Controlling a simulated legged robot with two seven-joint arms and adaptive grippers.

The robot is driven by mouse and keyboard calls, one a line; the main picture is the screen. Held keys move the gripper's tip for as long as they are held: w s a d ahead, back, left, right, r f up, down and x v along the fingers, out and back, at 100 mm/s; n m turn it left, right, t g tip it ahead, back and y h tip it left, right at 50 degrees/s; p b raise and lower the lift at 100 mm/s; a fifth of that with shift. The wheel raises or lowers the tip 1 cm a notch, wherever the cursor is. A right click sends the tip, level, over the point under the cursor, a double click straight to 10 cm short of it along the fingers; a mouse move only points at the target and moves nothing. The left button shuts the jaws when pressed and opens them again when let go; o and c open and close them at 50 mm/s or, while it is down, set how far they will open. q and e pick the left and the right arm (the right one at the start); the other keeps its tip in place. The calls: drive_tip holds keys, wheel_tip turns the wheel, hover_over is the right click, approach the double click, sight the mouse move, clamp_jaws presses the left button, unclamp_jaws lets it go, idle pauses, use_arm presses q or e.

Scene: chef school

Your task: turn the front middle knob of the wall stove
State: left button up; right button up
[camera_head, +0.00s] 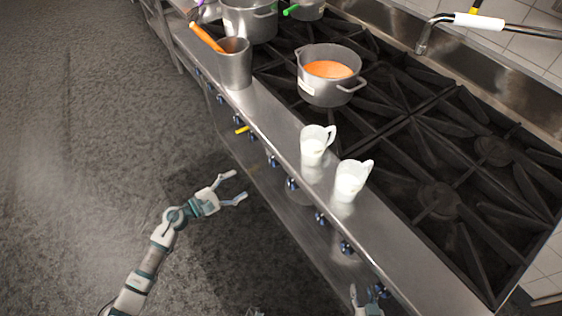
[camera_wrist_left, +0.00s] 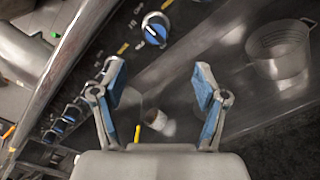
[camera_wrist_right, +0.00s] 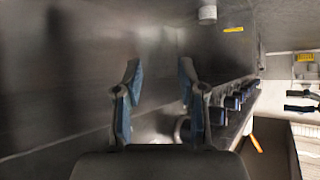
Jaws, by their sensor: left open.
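The stove's (camera_head: 262,140) steel front edge carries a row of blue-and-silver knobs. A knob near the middle of the row (camera_head: 273,161) is beyond my left gripper (camera_head: 232,188), which is open and empty, with a visible gap to the panel. In the left wrist view, one large blue-faced knob (camera_wrist_left: 155,29) is beyond and above the open fingers (camera_wrist_left: 160,85), not touching them. My right gripper (camera_head: 366,300) is partly cut off at the bottom of the head view, near the last knob (camera_head: 381,290). In the right wrist view, its fingers (camera_wrist_right: 158,78) are apart and empty.
Two white jugs (camera_head: 314,148) (camera_head: 350,182) and a steel container (camera_head: 235,68) with an orange-handled utensil stand on the ledge. A pot with orange contents (camera_head: 322,88) sits on the black grates (camera_head: 420,140). The floor left of the stove (camera_head: 90,120) is clear.

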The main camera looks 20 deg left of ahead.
use_arm(q)
approach(271, 164)
drive_tip(key=w, duration=0.3)
drive_tip(key=x, duration=0.3)
drive_tip(key=d+x, duration=0.1)
drive_tip(key=x, duration=0.2)
drive_tip(key=s+p+x, duration=0.1)
drive_tip(key=x, duration=0.2)
drive_tip(key=shift+d, duration=0.45)
drive_tip(key=shift+w, duration=0.25)
drive_tip(key=shift+w+a+f, duration=0.1)
drive_tip(key=shift+w+a, duration=0.05)
drive_tip(key=shift+a, duration=0.45)
drive_tip(key=shift+f, duration=0.1)
drive_tip(key=shift+c, duration=0.3)
drive_tip(key=shift+d, duration=0.15)
drive_tip(key=c, duration=0.4)
drive_tip(key=shift+d, duration=0.35)
drive_tip(key=c, duration=0.7)
use_arm(e)
drive_tip(key=shift+s+a+f+g, duration=0.1)
drive_tip(key=shift+s+f+g, duration=0.2)
drive_tip(key=shift+s+g, duration=0.15)
drive_tip(key=shift+s+a+f+g, duration=0.1)
drive_tip(key=shift+s+f+g, duration=0.2)
drive_tip(key=shift+s, duration=0.2)
